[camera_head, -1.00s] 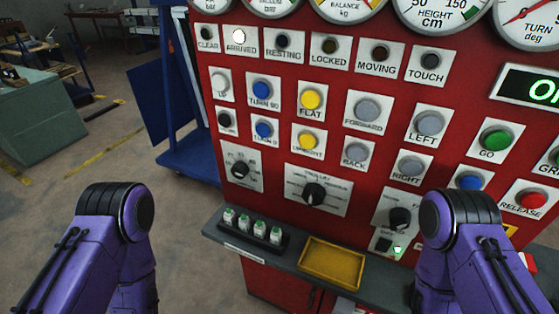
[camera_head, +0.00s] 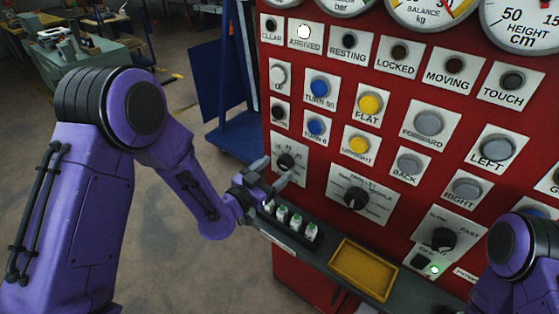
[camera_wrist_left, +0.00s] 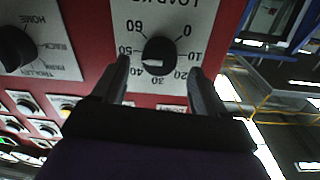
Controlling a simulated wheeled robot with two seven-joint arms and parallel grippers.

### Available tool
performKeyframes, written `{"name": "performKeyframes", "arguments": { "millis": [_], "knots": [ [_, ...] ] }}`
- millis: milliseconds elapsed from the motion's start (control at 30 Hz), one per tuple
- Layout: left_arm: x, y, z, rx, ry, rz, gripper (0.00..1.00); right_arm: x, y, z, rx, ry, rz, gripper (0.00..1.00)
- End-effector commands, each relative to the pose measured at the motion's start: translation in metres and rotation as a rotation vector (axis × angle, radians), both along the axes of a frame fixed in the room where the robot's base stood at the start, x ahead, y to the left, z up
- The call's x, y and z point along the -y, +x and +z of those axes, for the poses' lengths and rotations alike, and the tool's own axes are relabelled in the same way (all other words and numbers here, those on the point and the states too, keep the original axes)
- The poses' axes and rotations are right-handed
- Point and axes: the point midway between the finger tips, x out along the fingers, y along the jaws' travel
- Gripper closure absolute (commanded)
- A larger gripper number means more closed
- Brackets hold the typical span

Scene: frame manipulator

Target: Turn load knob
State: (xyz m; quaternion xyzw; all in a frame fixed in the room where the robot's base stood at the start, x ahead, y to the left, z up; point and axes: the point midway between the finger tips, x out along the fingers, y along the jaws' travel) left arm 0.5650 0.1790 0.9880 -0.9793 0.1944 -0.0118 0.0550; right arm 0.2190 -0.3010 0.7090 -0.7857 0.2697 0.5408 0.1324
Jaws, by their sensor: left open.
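The load knob (camera_head: 286,161) is a small black knob on a white plate at the lower left of the red panel. It also shows in the left wrist view (camera_wrist_left: 160,57), upside down, with a scale running from 0 to 60. Its white mark points left in that view, towards the 40 to 50 side. My left gripper (camera_head: 271,173) is open in front of the knob. In the left wrist view its two fingers (camera_wrist_left: 159,70) stand apart on either side of the knob. I cannot tell how deep they reach. My right gripper is out of view.
A trolley knob (camera_head: 356,198) sits right of the load knob, and a speed knob (camera_head: 443,239) further right. Buttons and lamps fill the panel above.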

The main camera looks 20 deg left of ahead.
Motion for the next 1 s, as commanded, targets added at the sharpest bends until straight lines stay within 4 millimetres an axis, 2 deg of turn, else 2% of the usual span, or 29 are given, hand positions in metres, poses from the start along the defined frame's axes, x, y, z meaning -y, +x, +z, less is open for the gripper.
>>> {"name": "performKeyframes", "arguments": {
  "millis": [33, 200, 467, 633, 667, 1000],
  "knots": [
    [0.004, 0.008, 0.003, 0.0, 0.0, -0.001, 0.27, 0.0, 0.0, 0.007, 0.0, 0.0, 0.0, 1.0],
    [0.011, 0.024, 0.0, -0.001, -0.001, -0.001, 0.27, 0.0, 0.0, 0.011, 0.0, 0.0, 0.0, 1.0],
    [0.011, 0.026, -0.001, -0.003, -0.001, 0.0, 0.27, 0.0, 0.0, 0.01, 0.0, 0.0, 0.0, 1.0],
    [0.011, 0.026, -0.001, -0.003, -0.001, 0.0, 0.79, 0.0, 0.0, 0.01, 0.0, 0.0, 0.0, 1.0],
    [0.011, 0.026, -0.001, -0.003, -0.001, 0.0, 0.83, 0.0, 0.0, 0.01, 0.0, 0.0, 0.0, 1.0],
    [0.011, 0.026, -0.002, -0.016, -0.04, 0.001, 0.83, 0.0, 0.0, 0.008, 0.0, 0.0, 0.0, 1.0]
  ]
}}
